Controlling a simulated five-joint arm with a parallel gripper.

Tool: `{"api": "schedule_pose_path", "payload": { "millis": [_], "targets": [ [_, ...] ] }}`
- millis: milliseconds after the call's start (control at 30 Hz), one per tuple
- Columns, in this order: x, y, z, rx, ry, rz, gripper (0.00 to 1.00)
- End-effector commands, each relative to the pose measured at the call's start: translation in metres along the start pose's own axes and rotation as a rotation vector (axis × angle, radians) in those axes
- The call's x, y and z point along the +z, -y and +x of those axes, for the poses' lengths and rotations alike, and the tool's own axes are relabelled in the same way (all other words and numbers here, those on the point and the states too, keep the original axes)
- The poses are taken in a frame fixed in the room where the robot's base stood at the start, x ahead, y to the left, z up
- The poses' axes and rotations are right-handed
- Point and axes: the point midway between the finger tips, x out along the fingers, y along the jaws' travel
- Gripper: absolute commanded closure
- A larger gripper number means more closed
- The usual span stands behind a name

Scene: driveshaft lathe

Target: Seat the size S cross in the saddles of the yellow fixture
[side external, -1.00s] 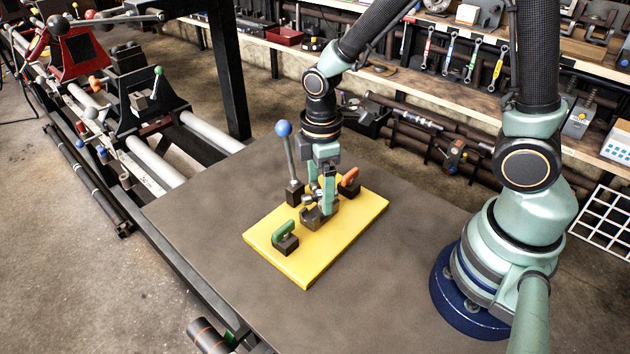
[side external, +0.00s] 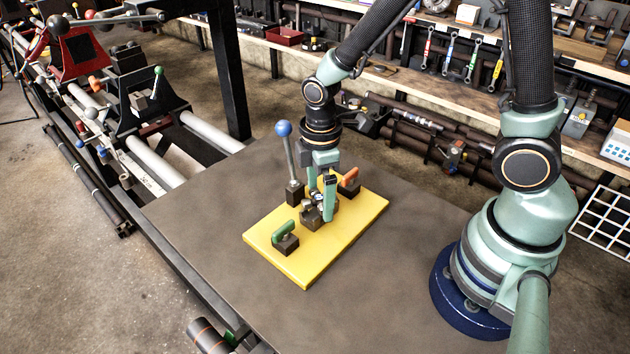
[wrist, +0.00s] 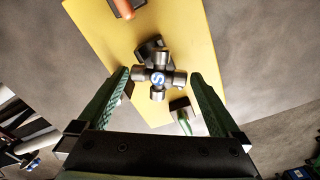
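The yellow fixture (side external: 345,236) is a flat plate on the grey table with dark blocks on it. The size S cross (wrist: 158,78) has a blue S mark and metal ends. In the wrist view it lies over the dark saddle block (wrist: 152,48) in the middle of the plate. In the side view the cross is small and partly hidden by my fingers, so I cannot tell if it sits fully down. My gripper (side external: 321,196) is just above the saddles, open, with its green fingers apart on either side of the cross and a gap on both sides.
The plate carries a green-handled clamp (side external: 284,232), an orange-handled clamp (side external: 349,178) and a tall lever with a blue ball (side external: 284,128) close to my gripper's left. The table (side external: 210,215) around the plate is clear.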

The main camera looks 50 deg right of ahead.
Motion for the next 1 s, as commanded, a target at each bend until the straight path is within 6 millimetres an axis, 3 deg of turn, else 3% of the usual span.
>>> {"api": "schedule_pose_path", "payload": {
  "millis": [233,400,533,1000],
  "targets": [
    [0.0,0.0,-0.003,0.001,-0.001,0.0,0.0],
    [0.0,0.0,-0.016,0.002,-0.002,0.0,0.0],
    [0.001,0.001,0.003,-0.004,0.003,0.0,0.0],
    [-0.001,-0.001,-0.069,0.005,-0.005,0.0,0.0]
  ]
}}
